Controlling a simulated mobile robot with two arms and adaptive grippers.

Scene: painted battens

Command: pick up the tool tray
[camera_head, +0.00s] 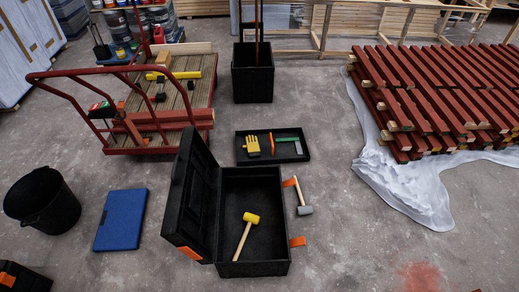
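The tool tray (279,155) is a shallow black tray just beyond the far side of the open black toolbox (261,190), and it appears to lie flat on the floor. It holds a yellow glove (251,145) at the left, a thin orange tool (271,143) in the middle and a green-handled square (287,139) at the right. The toolbox lid (192,200) is swung open to the left. A yellow-headed mallet (251,218) lies inside the toolbox. Neither of my grippers shows in the head view.
A hammer (304,209) lies right of the toolbox. A red cart (180,103) is back left, a tall black bin (253,82) behind the tray. Red battens (440,100) on white sheeting (406,193) fill the right.

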